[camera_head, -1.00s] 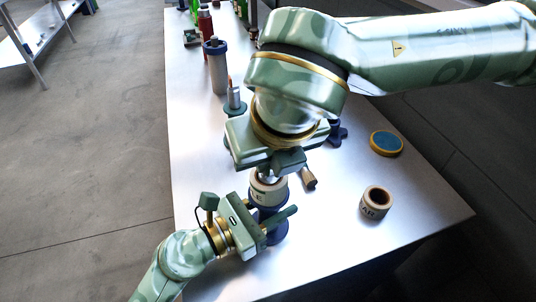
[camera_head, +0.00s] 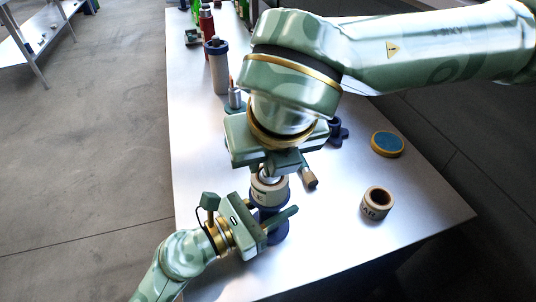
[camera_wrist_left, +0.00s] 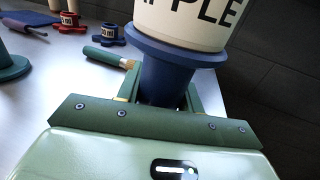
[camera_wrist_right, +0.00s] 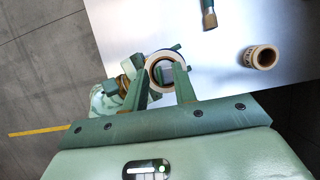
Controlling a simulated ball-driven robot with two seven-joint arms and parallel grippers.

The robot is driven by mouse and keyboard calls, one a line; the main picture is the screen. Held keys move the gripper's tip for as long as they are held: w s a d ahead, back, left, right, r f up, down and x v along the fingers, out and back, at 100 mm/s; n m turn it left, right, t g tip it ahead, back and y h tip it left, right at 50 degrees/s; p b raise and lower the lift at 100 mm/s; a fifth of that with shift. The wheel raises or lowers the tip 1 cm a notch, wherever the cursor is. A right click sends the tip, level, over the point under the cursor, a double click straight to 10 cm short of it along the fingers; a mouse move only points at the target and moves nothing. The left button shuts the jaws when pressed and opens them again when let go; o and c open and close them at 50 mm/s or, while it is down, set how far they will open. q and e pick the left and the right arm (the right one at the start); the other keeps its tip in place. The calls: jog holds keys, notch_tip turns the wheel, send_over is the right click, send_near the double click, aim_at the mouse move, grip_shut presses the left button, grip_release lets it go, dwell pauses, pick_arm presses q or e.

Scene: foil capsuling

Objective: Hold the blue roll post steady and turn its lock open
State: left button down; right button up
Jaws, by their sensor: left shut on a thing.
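The blue roll post (camera_head: 275,235) stands near the front of the table, with a cream roll (camera_head: 268,192) lettered in black on it. In the left wrist view the blue post (camera_wrist_left: 165,80) rises between my left fingers, under its wide collar and the roll (camera_wrist_left: 190,20). My left gripper (camera_head: 268,228) is shut on the post below the roll. My right gripper (camera_head: 272,168) points down over the post's top. In the right wrist view its fingers (camera_wrist_right: 164,72) are apart, near the roll's ring (camera_wrist_right: 160,80). The lock is largely hidden; I cannot tell its position.
A loose cream roll (camera_head: 376,203) and a round blue-topped tin (camera_head: 387,144) sit to the right. A wooden-ended tool (camera_head: 309,177) lies close by the post. A grey canister (camera_head: 217,68) and a red bottle (camera_head: 206,20) stand at the back. The front right table is clear.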

jog(key=v, duration=1.2)
pick_arm(q)
jog(key=c, duration=0.8)
grip_release()
jog(key=shift+c, duration=0.2)
pick_arm(e)
jog(key=shift+w, duration=0.1)
